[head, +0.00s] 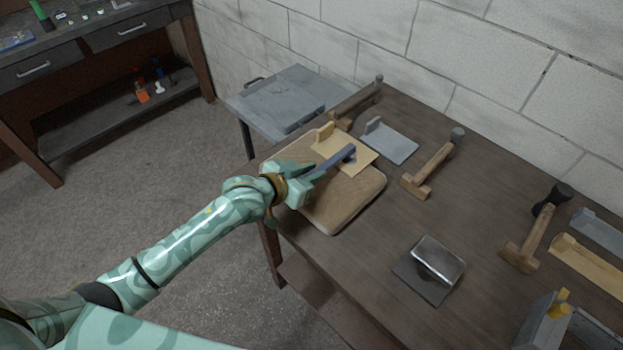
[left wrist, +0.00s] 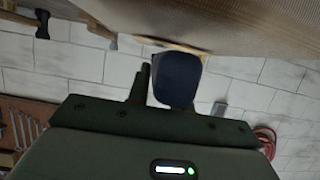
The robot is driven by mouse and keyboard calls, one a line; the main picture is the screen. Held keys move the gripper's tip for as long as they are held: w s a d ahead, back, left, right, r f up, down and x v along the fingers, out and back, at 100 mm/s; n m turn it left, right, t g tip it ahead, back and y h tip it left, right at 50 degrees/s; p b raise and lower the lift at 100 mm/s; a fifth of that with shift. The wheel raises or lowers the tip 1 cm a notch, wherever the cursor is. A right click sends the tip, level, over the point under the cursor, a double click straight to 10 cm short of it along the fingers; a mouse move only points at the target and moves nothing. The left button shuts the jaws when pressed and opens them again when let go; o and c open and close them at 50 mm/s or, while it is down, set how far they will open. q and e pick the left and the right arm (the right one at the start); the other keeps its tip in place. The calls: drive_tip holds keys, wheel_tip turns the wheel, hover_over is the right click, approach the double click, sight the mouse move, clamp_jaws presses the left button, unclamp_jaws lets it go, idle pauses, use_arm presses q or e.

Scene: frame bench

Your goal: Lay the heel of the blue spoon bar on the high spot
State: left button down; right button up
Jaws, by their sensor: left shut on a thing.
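The blue spoon bar (head: 337,159) is a slim dark-blue bar in my left gripper (head: 304,179), which is shut on it at the near end. The bar points up and right, and its far end is over a yellow panel (head: 325,150). In the left wrist view the blue bar (left wrist: 178,80) shows end-on beside a dark finger. A small pale patch shows by the bar's far end; I cannot tell whether it is the high spot, or whether the bar touches the panel. My right gripper is not in view.
A wooden board (head: 345,205) lies at the bench's left corner, by the yellow panel. A grey panel (head: 393,145), several hammers, including one near the middle (head: 433,165), and a metal block (head: 440,260) lie on the bench. A grey side table (head: 290,95) stands behind. The bench middle is mostly clear.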

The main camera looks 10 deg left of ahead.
use_arm(q)
drive_tip(key=shift+f, duration=0.8)
drive_tip(key=shift+d, duration=0.1)
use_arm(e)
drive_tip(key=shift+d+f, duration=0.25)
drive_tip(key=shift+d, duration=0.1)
use_arm(q)
drive_tip(key=shift+f, duration=0.1)
drive_tip(key=c, duration=1.3)
unclamp_jaws()
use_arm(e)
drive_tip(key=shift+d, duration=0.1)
use_arm(q)
drive_tip(key=shift+o, duration=0.2)
drive_tip(key=shift+s, duration=0.1)
drive_tip(key=p+v, duration=0.2)
drive_tip(key=v, duration=1)
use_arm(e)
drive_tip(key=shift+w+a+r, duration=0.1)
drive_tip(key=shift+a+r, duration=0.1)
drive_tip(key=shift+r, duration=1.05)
